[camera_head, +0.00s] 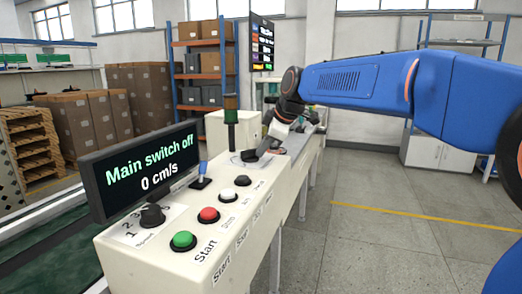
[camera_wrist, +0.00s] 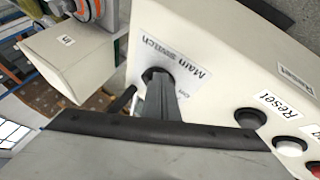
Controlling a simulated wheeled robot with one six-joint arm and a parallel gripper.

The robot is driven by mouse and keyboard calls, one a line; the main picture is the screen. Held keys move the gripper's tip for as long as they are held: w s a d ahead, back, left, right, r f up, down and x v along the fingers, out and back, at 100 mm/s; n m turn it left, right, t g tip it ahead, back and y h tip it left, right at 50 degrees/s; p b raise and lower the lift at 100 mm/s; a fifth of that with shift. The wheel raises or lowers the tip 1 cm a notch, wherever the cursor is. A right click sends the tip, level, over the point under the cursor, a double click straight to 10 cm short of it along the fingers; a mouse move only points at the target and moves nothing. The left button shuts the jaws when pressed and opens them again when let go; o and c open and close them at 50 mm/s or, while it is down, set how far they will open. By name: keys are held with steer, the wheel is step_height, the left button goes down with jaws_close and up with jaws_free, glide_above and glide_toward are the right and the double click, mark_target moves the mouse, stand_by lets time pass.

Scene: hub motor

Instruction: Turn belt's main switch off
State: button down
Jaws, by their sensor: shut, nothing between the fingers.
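In the wrist view, the "Main switch" label (camera_wrist: 172,48) shows on the panel, with a small "On" mark beside my gripper. My gripper (camera_wrist: 156,76) is shut, with its dark tips at the panel just below that label. The fingers mostly cover the main switch, so its position and whether they touch it cannot be told. In the head view, my gripper is low over the far end of the panel.
The panel also has a black speed knob (camera_head: 152,216), green (camera_head: 183,240), red (camera_head: 208,214), white (camera_head: 225,194) and black (camera_head: 243,181) buttons, and a blue-topped lever (camera_head: 203,171). A signal post (camera_head: 231,125) stands behind. The floor to the right is clear.

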steer(key=shift+w+d+n+g+y, duration=0.25)
steer(key=shift+w+n+g+y, duration=0.25)
steer(key=shift+n, duration=0.6)
steer(key=n+g, duration=0.1)
steer(key=w+n+g+y, duration=0.1)
steer(key=n, duration=0.1)
steer(key=shift+w+d+n, duration=0.15)
steer(key=shift+w+n, duration=0.05)
steer(key=shift+n, duration=0.1)
steer(key=n, duration=0.1)
steer(key=w+n+g, duration=0.1)
steer(key=n+g, duration=0.1)
steer(key=shift+w+n+y, duration=0.25)
steer(key=shift+n+y, duration=0.05)
steer(key=shift+n, duration=0.1)
steer(key=shift+w+a+r, duration=0.1)
steer(key=shift+w+a, duration=0.1)
steer(key=shift+w, duration=0.1)
steer(key=shift+d, duration=0.1)
